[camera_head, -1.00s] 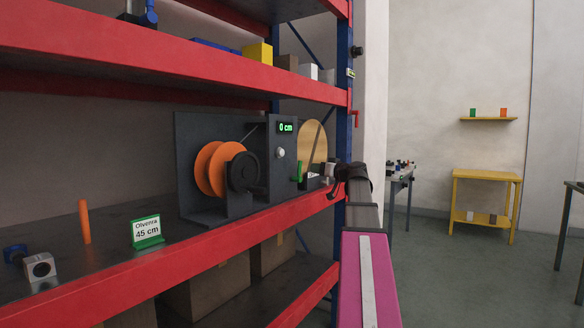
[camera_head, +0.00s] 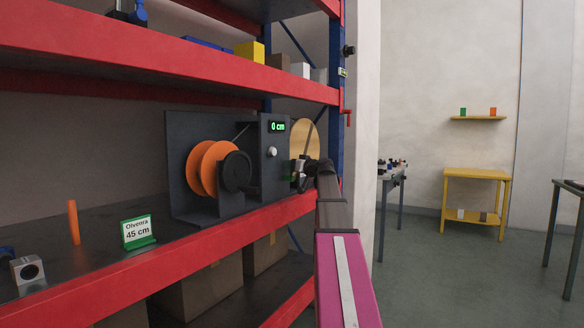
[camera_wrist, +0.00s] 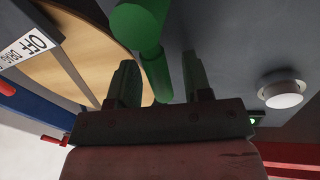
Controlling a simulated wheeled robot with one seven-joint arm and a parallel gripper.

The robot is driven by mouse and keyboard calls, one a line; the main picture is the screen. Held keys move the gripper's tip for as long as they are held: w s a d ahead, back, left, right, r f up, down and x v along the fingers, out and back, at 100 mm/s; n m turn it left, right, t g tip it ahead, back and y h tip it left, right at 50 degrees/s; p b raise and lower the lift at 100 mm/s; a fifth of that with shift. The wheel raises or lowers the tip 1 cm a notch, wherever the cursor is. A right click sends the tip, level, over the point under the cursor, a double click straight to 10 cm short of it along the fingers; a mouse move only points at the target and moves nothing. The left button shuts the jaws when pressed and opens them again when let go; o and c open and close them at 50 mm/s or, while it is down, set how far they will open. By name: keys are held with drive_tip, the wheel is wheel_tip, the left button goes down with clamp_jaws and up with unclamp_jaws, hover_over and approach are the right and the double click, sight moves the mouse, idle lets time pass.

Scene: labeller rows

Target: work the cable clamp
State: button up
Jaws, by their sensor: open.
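The cable machine (camera_head: 262,150) stands on the shelf, a dark grey unit with an orange spool (camera_head: 205,168) and a green display reading 0 cm (camera_head: 277,127). Its green lever, which seems to be the clamp, is mostly hidden behind my gripper (camera_head: 297,170) in the head view. In the wrist view the green lever (camera_wrist: 155,65) runs down between the two fingers of my gripper (camera_wrist: 158,70). The fingers are open, with a gap on each side of the lever; I cannot tell whether either touches it. A white round knob (camera_wrist: 282,94) sits to the right.
A sign reading "Olvenra 45 cm" (camera_head: 138,231) and an orange stick (camera_head: 73,222) stand on the shelf at left. A wooden disc (camera_wrist: 95,45) lies left of the lever in the wrist view, near an "OFF" label (camera_wrist: 30,48).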

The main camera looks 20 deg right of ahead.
clamp_jaws()
drive_tip(key=shift+d, duration=0.1)
drive_tip(key=shift+w+d+f+m+g+y, duration=0.1)
drive_tip(key=shift+w+d+f+m+g, duration=0.45)
drive_tip(key=shift+m, duration=1.25)
drive_tip(key=shift+w+d+f+m+g+y, duration=0.1)
drive_tip(key=shift+w+d+f+m+g, duration=0.4)
drive_tip(key=shift+m, duration=1.3)
drive_tip(key=shift+w+d+f+m+g+y, duration=0.1)
drive_tip(key=shift+w+d+f+m+g, duration=0.15)
drive_tip(key=shift+d+f+m, duration=1.05)
drive_tip(key=shift+a+r+m, duration=0.35)
drive_tip(key=shift+a+m, duration=0.25)
drive_tip(key=shift+a, duration=0.1)
